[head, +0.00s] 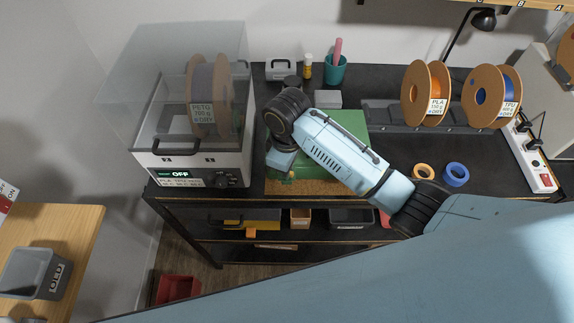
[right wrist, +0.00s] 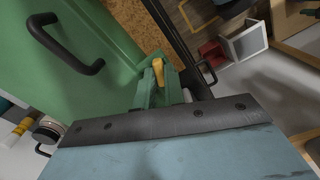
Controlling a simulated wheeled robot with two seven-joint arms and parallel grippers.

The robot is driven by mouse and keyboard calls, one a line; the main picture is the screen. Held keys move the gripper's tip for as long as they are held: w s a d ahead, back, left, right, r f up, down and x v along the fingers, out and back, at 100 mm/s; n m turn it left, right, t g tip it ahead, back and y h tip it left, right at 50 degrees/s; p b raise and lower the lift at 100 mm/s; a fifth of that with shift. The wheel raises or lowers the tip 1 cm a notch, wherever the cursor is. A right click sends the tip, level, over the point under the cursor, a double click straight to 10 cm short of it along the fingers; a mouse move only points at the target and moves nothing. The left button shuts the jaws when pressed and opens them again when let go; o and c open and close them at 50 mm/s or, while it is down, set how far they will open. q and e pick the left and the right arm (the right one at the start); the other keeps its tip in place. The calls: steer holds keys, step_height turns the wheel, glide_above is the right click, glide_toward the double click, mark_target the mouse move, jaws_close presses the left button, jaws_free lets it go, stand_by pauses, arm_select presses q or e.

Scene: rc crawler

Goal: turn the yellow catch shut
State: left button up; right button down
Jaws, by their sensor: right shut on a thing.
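The yellow catch (right wrist: 158,73) shows in the right wrist view, between green brackets at the edge of a green case or panel (right wrist: 85,75) with a black handle (right wrist: 66,45). In the head view the green surface (head: 350,125) is partly covered by my right arm, and the catch is hidden. My right gripper (head: 283,160) is down at the near left part of the green thing. In the wrist view its blue-grey body fills the bottom, right up against the catch, and its fingertips are hidden. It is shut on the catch. My left gripper is not in view.
A filament dryer (head: 195,160) reading OFF stands left on the black bench. Orange (head: 425,85) and blue (head: 485,92) spools stand at the right. Orange (head: 422,171) and blue (head: 456,174) rings lie near the front. A teal cup (head: 336,70) stands at the back.

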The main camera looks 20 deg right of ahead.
steer(key=shift+r+n, duration=0.1)
steer(key=shift+n, duration=2.2)
steer(key=c, duration=1.8)
jaws_free()
steer(key=shift+o, duration=0.2)
step_height(320, 180, up, 13)
steer(key=shift+r, duration=0.2)
steer(key=shift+a+f, duration=0.1)
